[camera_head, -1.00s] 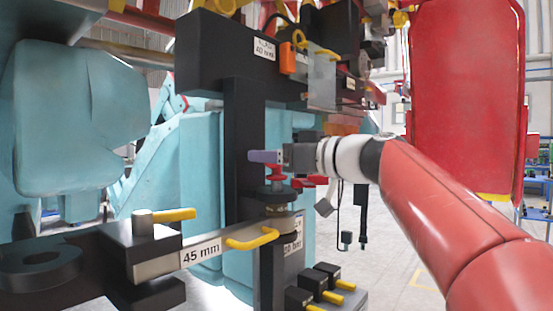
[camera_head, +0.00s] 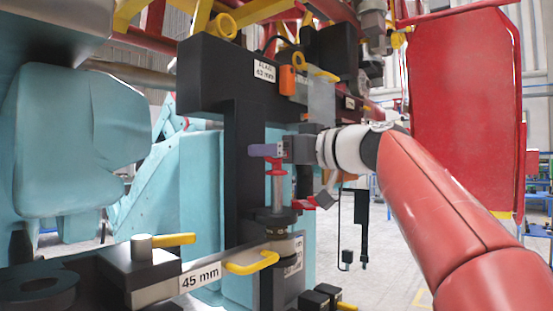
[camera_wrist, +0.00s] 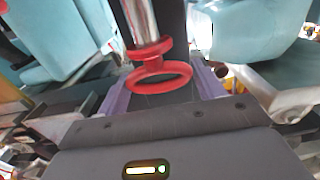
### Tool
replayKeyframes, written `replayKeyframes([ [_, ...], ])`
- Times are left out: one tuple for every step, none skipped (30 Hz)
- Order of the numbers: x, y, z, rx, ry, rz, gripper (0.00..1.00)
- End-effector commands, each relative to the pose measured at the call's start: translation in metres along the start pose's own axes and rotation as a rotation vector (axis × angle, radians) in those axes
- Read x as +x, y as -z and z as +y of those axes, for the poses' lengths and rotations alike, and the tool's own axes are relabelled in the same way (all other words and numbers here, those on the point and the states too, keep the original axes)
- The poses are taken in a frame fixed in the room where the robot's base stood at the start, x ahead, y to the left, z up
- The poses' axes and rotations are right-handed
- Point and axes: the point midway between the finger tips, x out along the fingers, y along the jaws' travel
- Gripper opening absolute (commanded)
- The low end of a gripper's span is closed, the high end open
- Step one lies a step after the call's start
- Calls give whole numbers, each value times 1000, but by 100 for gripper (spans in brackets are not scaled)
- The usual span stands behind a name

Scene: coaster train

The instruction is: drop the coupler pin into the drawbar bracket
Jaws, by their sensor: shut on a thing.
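The coupler pin has a red ringed head (camera_head: 275,165) and a bare metal shaft (camera_head: 278,188). My gripper (camera_head: 264,150), with purple fingers, is shut on the pin's red head. The pin is upright, and its lower end is hidden in a dark round collar (camera_head: 276,217) on a black post. In the wrist view the red ring (camera_wrist: 158,76) lies between my purple fingers, with the metal shaft (camera_wrist: 141,20) running away from it. A black forked bracket (camera_head: 132,262) at the lower left may be the drawbar bracket; I cannot tell for certain.
A plate marked 45 mm (camera_head: 200,277) with a yellow handle (camera_head: 252,263) lies just left of the collar. A black upright (camera_head: 245,165) stands close behind my fingers under a labelled black beam (camera_head: 222,75). A red panel (camera_head: 465,110) hangs at right. Open floor shows beyond.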

Motion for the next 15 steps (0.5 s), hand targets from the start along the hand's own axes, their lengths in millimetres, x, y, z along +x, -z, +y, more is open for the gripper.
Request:
replayKeyframes([
  [0,3,0,-2,0,2,34],
  [0,5,0,-2,0,2,34],
  [0,8,0,-3,0,3,34],
  [0,9,0,-2,0,3,34],
  [0,11,0,-2,0,3,34],
  [0,13,0,-3,0,3,34],
  [0,14,0,-2,-1,3,34],
  [0,16,0,-2,-1,3,34],
  [0,18,1,-2,-1,3,34],
  [0,19,0,-3,-1,3,34],
  [0,21,0,-3,-1,3,34],
  [0,22,0,-2,0,2,34],
  [0,24,0,-3,0,3,34],
  [0,26,0,-3,0,3,34],
  [0,27,0,-2,0,2,34],
])
